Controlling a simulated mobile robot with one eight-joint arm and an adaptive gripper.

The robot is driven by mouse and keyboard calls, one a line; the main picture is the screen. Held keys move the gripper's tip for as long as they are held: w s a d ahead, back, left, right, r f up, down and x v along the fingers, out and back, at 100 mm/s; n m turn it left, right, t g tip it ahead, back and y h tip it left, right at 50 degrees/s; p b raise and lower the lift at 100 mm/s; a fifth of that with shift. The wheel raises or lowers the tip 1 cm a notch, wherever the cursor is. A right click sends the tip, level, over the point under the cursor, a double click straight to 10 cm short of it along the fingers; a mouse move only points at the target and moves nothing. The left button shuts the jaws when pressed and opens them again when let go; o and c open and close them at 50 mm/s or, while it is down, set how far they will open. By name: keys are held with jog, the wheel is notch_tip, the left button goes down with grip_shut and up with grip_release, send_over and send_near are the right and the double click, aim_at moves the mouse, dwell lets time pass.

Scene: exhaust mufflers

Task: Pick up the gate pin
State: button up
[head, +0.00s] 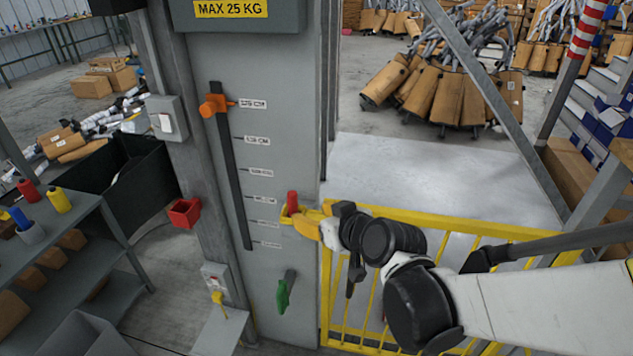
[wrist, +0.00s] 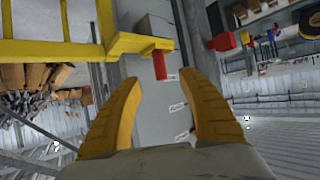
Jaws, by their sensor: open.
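The gate pin looks to be the red piece (head: 292,199) standing upright at the left end of the yellow gate (head: 440,221), by the grey column. In the wrist view the red pin (wrist: 159,66) projects from the end of a yellow bracket, ahead of my fingertips and roughly centred between them. My gripper (head: 304,224) has yellow fingers and is close to the pin in the head view. In the wrist view my gripper (wrist: 161,82) is open, with nothing between its fingers. Part of the pin is hidden by the yellow bracket.
The grey column (head: 270,150) carries an orange slider (head: 215,105) and a green lever (head: 284,291). A small red box (head: 184,212) is mounted on the left. Grey shelves (head: 75,245) stand further left. Clear floor (head: 430,175) lies behind the gate, before piled mufflers (head: 450,97).

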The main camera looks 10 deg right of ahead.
aim_at(295, 204)
jog(key=b+x, duration=0.2)
jog(key=x, duration=0.4)
jog(key=shift+w, duration=0.4)
jog(key=shift+b+x, duration=1.15)
jog(key=shift+x, duration=1.6)
jog(key=shift+r, duration=0.25)
grip_shut()
